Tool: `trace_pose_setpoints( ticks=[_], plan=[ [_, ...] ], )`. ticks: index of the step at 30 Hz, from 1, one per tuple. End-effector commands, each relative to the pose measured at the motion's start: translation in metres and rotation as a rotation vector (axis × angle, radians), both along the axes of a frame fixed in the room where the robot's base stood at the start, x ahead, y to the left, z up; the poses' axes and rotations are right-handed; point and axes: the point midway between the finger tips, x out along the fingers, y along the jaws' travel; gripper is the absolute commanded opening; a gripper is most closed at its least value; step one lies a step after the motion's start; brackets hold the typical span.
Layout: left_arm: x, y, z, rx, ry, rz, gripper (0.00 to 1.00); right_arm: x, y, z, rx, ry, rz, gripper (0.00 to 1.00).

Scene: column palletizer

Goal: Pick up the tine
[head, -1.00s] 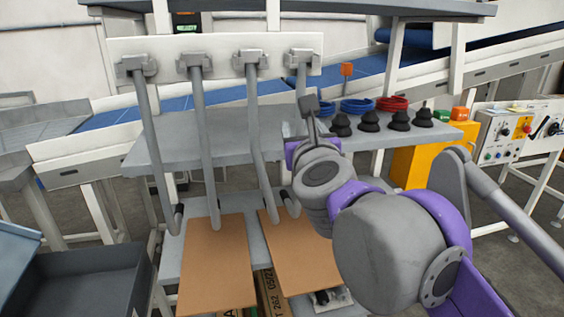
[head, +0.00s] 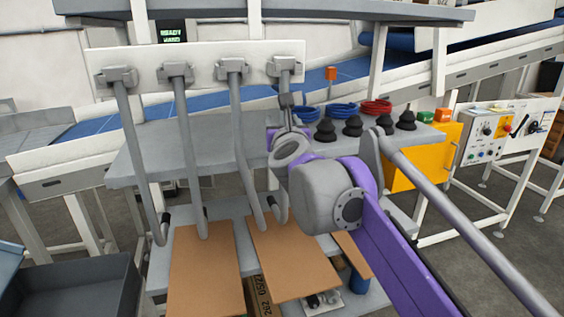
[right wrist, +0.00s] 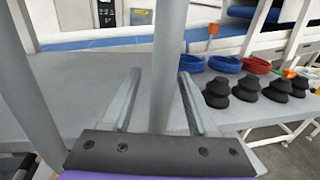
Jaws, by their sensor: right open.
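Several grey tines hang from a white bar (head: 205,62), each a long rod with a hooked lower end. The rightmost tine (head: 284,78) is partly hidden by my right arm in the head view. My right gripper (head: 287,108) is at its upper part, and its fingers are hard to make out there. In the right wrist view, a grey tine (right wrist: 168,60) runs upright between the two open fingers of the right gripper (right wrist: 159,74), with gaps visible on both sides. My left gripper is not in view.
Black suction cups (head: 352,126), blue rings (head: 343,110) and a red ring (head: 375,107) lie on the grey shelf (head: 140,165) to the right. Brown boards (head: 203,270) lie below the tines. A dark bin (head: 75,290) stands at lower left.

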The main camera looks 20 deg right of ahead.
Motion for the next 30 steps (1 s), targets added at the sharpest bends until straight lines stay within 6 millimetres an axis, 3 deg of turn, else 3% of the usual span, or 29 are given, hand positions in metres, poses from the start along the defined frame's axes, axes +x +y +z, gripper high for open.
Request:
trace_pose_setpoints(
  ticks=[7, 17, 30],
  plan=[
    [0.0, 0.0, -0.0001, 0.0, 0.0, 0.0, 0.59, 0.0013, -0.0003, -0.0005, 0.0, 0.0, 0.0, 0.58],
    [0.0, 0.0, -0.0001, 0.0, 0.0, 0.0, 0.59, 0.0011, -0.0003, -0.0003, 0.0, 0.0, 0.0, 0.0],
    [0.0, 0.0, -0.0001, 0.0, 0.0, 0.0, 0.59, 0.001, -0.0003, -0.0003, 0.0, 0.0, 0.0, 0.0]
  ],
)
